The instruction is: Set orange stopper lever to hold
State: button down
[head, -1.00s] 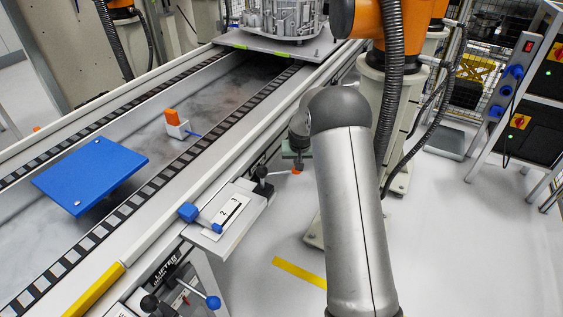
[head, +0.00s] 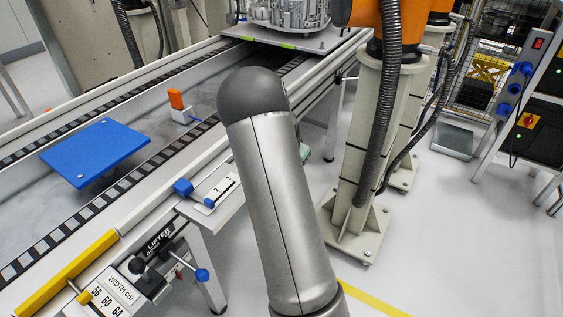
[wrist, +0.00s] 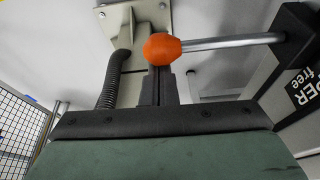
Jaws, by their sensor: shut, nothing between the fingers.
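The orange stopper lever (wrist: 228,42) shows in the wrist view as a metal rod with an orange ball knob (wrist: 162,49). In the head view my arm hides the lever and the gripper's fingers. An orange block on a white base (head: 176,99) stands in the conveyor channel.
A conveyor with a blue plate (head: 95,152) runs along the left. A small numbered plate with a blue knob (head: 183,187) and a lifter and width panel (head: 150,280) sit on its near side. An orange robot's pale pedestal (head: 365,140) stands at right.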

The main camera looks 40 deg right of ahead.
jog(key=shift+s, duration=0.1)
dwell(0.5)
jog(key=w+d, duration=0.1)
jog(key=d, duration=0.3)
jog(key=w+v, duration=0.1)
jog(key=v, duration=0.9)
jog(key=shift+s+a+r+p, duration=0.2)
jog(key=shift+s+r+p, duration=0.1)
jog(key=shift+s, duration=0.05)
